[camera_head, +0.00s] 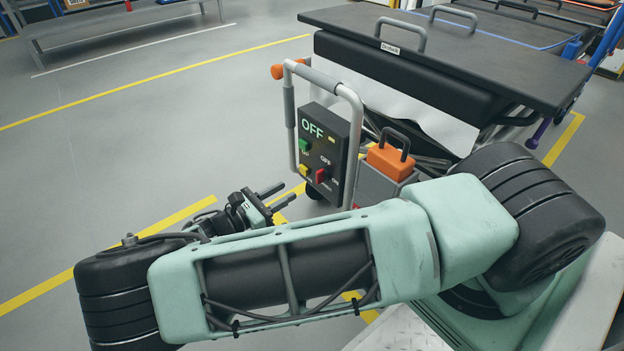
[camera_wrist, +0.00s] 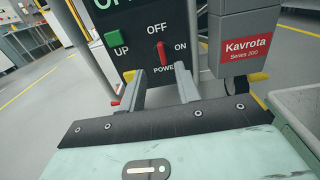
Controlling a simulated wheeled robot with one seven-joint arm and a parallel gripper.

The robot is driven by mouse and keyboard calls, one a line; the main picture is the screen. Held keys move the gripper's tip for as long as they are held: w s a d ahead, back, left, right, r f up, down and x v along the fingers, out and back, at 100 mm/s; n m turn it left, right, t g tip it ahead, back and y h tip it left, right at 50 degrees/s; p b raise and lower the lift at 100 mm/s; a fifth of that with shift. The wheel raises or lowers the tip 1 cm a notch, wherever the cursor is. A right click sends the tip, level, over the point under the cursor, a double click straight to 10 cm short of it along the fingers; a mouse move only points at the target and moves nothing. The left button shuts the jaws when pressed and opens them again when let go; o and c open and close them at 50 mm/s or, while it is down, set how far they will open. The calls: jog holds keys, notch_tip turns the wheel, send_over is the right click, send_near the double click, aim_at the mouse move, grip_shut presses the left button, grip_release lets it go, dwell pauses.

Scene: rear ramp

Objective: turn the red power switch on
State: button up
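The red power switch (camera_head: 321,175) is on the black control panel (camera_head: 342,135) on the cart's handle frame. In the wrist view the red switch (camera_wrist: 161,52) stands nearly vertical, pointing at the OFF label above it, with ON to its right and POWER below. The panel's display (camera_head: 312,130) reads OFF in the head view. My gripper (camera_head: 280,196) is open and empty, in front of the panel's lower part. In the wrist view my gripper's fingers (camera_wrist: 160,72) lie just below the switch, one on each side, apart from it. Contact with the panel cannot be told.
A green UP button (camera_wrist: 113,38) is left of the switch; a yellow button (camera_head: 304,170) is below it. A grey Kavrota box (camera_wrist: 236,45) stands close to the right. The grey handle frame (camera_head: 290,115) surrounds the panel. A black lift table (camera_head: 450,50) is behind; open floor lies left.

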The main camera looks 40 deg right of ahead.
aim_at(317, 174)
jog(key=d+b, duration=0.2)
jog(key=d, duration=0.8)
jog(key=shift+w+d, duration=0.15)
grip_shut()
